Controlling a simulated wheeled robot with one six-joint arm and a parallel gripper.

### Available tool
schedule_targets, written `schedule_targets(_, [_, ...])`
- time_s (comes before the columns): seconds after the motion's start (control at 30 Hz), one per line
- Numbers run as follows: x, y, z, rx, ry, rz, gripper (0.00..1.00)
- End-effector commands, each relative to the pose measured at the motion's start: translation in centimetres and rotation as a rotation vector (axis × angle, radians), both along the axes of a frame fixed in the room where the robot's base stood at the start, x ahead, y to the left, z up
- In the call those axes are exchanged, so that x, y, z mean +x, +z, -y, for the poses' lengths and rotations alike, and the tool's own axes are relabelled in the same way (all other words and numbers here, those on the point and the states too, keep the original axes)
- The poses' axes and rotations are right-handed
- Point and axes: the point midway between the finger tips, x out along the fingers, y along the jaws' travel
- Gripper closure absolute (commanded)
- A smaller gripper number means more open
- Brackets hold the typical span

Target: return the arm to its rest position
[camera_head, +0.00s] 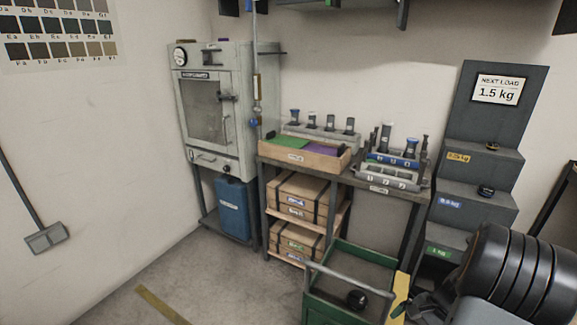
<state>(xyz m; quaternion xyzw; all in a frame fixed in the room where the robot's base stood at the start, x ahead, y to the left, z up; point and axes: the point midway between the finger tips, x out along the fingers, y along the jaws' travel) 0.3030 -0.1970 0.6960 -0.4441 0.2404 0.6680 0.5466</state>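My arm shows at the lower right as a thick black ribbed link with a grey part below it. A dark piece that looks like my gripper (424,302) is beside the right side of the green crate (335,310), low in the picture. It is small and partly cut off by the bottom edge, so I cannot tell whether its fingers are open or shut. I see nothing clearly held in it.
A grey stepped stand (480,205) with a "1.5 kg" sign (497,90) and small black weights is behind my arm. A bench with a wooden tray (300,158) and bottle racks stands mid-picture. A grey cabinet (212,110) is left of it. Floor at left is clear.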

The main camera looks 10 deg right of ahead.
Motion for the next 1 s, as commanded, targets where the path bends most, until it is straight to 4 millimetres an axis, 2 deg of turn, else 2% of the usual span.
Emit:
schedule_targets(0.03, [0.4, 4.4, -1.6, -0.080, 0.124, 0.032, 0.00])
schedule_targets(0.2, [0.8, 13.8, -6.7, -0.328, 0.524, 0.158, 0.00])
schedule_targets(0.4, [0.6, 23.1, -12.5, -0.542, 0.873, 0.341, 0.00])
schedule_targets(0.5, [0.2, 26.8, -15.0, -0.602, 0.981, 0.430, 0.00])
schedule_targets(0.6, [0.0, 29.9, -17.2, -0.635, 1.051, 0.516, 0.00])
schedule_targets(0.7, [0.0, 31.9, -18.7, -0.654, 1.093, 0.581, 0.00])
schedule_targets(0.8, [0.0, 32.9, -19.6, -0.657, 1.122, 0.613, 0.00])
schedule_targets(1.0, [0.0, 32.9, -20.0, -0.652, 1.137, 0.619, 0.01])
